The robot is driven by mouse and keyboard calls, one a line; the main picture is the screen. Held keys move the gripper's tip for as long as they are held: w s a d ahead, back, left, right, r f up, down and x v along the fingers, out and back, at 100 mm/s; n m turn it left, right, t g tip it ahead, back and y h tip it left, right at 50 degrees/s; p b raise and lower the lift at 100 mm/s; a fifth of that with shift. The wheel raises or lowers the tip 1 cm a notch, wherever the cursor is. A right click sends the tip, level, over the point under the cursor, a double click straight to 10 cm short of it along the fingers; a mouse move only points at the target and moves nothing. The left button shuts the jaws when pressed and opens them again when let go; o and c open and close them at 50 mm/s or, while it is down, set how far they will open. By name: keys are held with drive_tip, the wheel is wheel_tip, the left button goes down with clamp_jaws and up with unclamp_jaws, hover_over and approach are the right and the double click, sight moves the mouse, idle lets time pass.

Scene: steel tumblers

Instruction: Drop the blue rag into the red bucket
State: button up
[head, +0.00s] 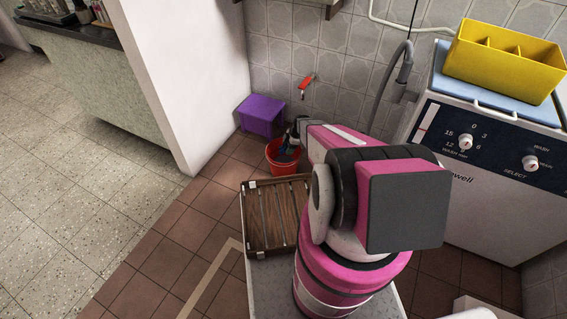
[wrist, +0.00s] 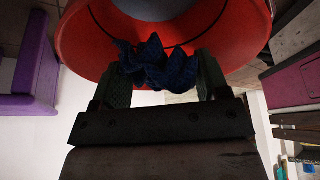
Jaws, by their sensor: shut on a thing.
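The red bucket (head: 284,169) stands on the brown tiled floor near the back wall. It also fills the top of the wrist view (wrist: 95,38), its round rim close to my fingers. The crumpled dark blue rag (wrist: 155,66) is pinched between the two fingers of my gripper (wrist: 163,74). In the head view my gripper (head: 291,143) is at the bucket's mouth, pointing down, and partly hidden by my arm. The rag overlaps the bucket's opening in the wrist view. I cannot tell how far below the rim it hangs.
A purple box (head: 261,115) stands just behind the bucket, against the tiled wall. A slatted wooden crate (head: 277,216) is in front of it. A white washing machine (head: 480,190) with a yellow divided caddy (head: 503,62) on top is at right. Open floor lies to the left.

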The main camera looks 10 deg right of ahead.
drive_tip(key=o, duration=1)
drive_tip(key=v, duration=1)
drive_tip(key=shift+d+r, duration=0.1)
drive_tip(key=shift+r, duration=0.3)
